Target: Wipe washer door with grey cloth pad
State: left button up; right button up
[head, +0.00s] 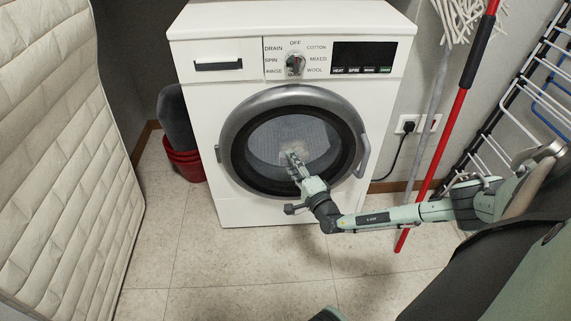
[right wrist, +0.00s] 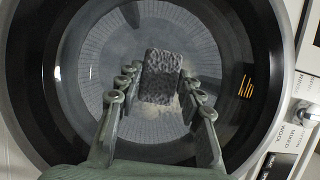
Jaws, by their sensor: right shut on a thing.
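The white washer (head: 200,140) stands against the back wall. Its round washer door (head: 233,120) has a grey rim and dark glass, and looks closed. My right gripper (head: 293,160) is in front of the middle of the glass. In the right wrist view the grey cloth pad (right wrist: 162,75) is a textured block between the fingers of my right gripper (right wrist: 160,85), against or very close to the door glass; contact is not certain. A pale patch (right wrist: 187,108) shows on the glass around the pad. The door also fills most of the right wrist view (right wrist: 270,50). My left gripper is not seen.
A red bucket (head: 185,165) stands left of the washer, and a quilted mattress (head: 60,150) leans at far left. The front floor is clear.

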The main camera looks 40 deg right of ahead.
aim_at(283, 158)
jog(key=shift+s+d, duration=0.45)
jog(key=shift+d, duration=0.35)
jog(key=shift+s+d, duration=0.4)
jog(key=shift+d, duration=0.35)
jog(key=shift+s+d, duration=0.45)
jog(key=shift+d, duration=0.35)
jog(key=shift+r+p, duration=0.75)
jog(key=shift+r, duration=0.25)
jog(key=shift+w+a+f, duration=0.1)
jog(key=shift+w+a, duration=0.25)
jog(key=shift+a, duration=0.3)
jog(key=shift+w+a+r, duration=0.1)
jog(key=shift+w+a, duration=0.3)
jog(key=shift+a, duration=0.2)
jog(key=shift+w+a+f, duration=0.1)
jog(key=shift+w+a, duration=0.25)
jog(key=shift+a, duration=0.3)
